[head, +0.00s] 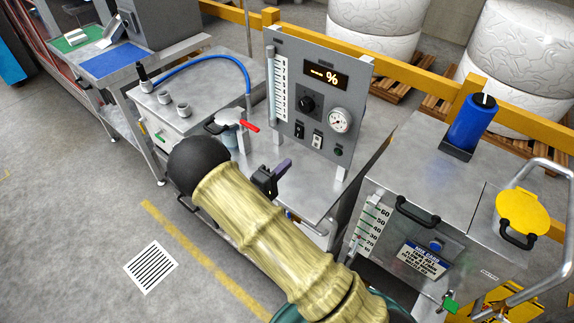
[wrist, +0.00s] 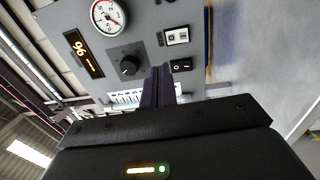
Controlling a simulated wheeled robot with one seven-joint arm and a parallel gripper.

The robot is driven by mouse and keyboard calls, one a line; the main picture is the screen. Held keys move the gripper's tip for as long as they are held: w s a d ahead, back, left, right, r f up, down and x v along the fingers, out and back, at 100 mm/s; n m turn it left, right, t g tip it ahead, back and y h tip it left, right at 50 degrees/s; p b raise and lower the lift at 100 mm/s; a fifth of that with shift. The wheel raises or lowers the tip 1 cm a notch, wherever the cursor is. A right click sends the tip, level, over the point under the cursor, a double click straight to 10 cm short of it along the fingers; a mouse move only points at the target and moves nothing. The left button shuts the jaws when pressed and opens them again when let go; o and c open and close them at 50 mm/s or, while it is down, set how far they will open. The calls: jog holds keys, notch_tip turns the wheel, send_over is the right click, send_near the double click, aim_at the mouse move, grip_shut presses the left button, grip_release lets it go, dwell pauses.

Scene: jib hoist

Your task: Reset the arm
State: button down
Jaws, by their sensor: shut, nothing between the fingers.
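My arm, in a yellowish sleeve, reaches up from the bottom of the head view. My gripper (head: 268,179) is at its far end, over the bench in front of the grey control panel (head: 352,75). In the wrist view my gripper (wrist: 158,72) shows its dark fingers together and empty. They point toward the panel face, near the black knob (wrist: 126,66) and the rocker switches; I cannot tell the exact gap. The panel carries a lit % display (head: 325,76) and a round gauge (head: 340,120).
A red-handled valve (head: 249,126) and a blue hose (head: 205,62) are left of the panel. A steel cabinet (head: 432,150) with a blue cylinder (head: 472,122) and yellow cap (head: 523,211) stands right. A yellow rail (head: 415,75) runs behind. The floor at left is clear around a grate (head: 151,267).

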jog(key=shift+w, duration=0.1)
dwell(0.3)
jog(key=d+r+m+g+y, duration=0.4)
jog(key=r+m+y, duration=0.15)
jog(key=y, duration=0.55)
jog(key=s+d+r+m+g+y, duration=0.1)
jog(key=s+d+r+m+g, duration=0.1)
jog(key=s, duration=0.8)
jog(key=s+d+r+m+g+y, duration=0.1)
jog(key=s+d+g, duration=0.4)
jog(key=s, duration=0.5)
jog(key=shift+s+d+r+m, duration=0.35)
jog(key=shift+r+m, duration=0.1)
jog(key=shift+r, duration=0.25)
jog(key=shift+w, duration=0.1)
